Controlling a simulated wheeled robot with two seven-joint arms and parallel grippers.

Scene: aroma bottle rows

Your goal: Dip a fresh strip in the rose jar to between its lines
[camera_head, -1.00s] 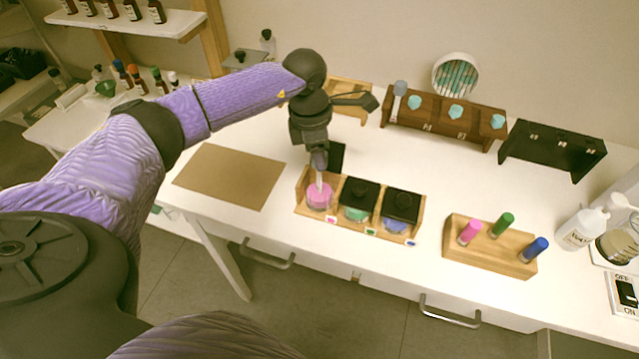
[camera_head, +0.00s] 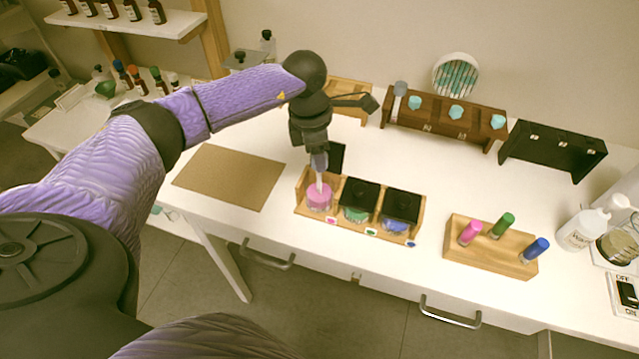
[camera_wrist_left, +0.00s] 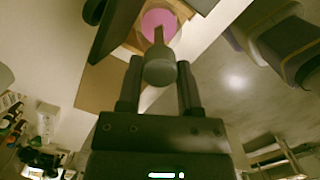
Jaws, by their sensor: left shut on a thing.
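The rose jar (camera_head: 319,198), open with pink liquid, stands in the left bay of a wooden tray (camera_head: 300,204). My left gripper (camera_head: 319,160) is above it, pointing down, shut on a pale strip (camera_head: 320,181) with a grey grip (camera_wrist_left: 160,68). The strip's lower end reaches into the jar, which also shows pink in the left wrist view (camera_wrist_left: 158,22). The strip's lines and exact depth cannot be made out. A black lid-like square (camera_head: 337,156) is behind the jar. My right gripper is out of view.
Two black-lidded jars, green (camera_head: 356,206) and blue (camera_head: 396,215), fill the other bays. A brown mat (camera_head: 229,177) lies left. A dark wooden rack (camera_head: 440,122), a black rack (camera_head: 552,150) and a block with coloured tubes (camera_head: 490,250) stand right. Bare table lies between.

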